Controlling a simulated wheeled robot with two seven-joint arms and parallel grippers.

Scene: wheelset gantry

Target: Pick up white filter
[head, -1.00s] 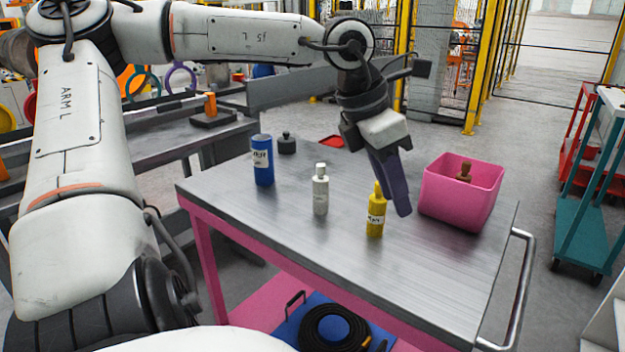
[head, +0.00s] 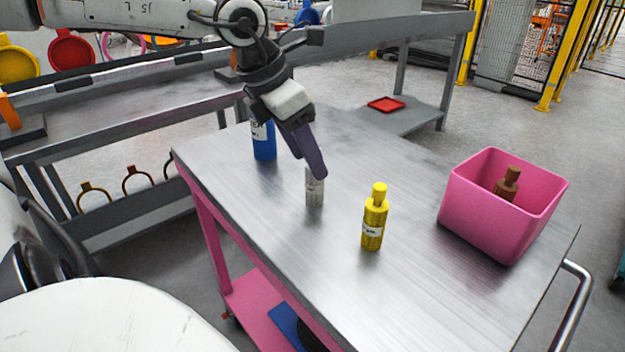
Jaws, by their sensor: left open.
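The white filter, a small pale bottle-like cylinder (head: 315,190), stands upright on the metal top of the pink cart (head: 225,205). My left gripper (head: 312,165) reaches down from the upper left over it. The fingers hide the filter's top, and only its lower body shows. The fingers overlap the filter in the picture, but I cannot tell whether they touch it. The gripper is open and nothing is seen held. My right gripper is not in view.
A yellow bottle (head: 374,220) stands to the right of the filter. A blue bottle (head: 264,142) stands behind it, partly hidden by the gripper. A pink bin (head: 490,220) holding a brown bottle (head: 507,186) is at the right. The cart's front middle is clear.

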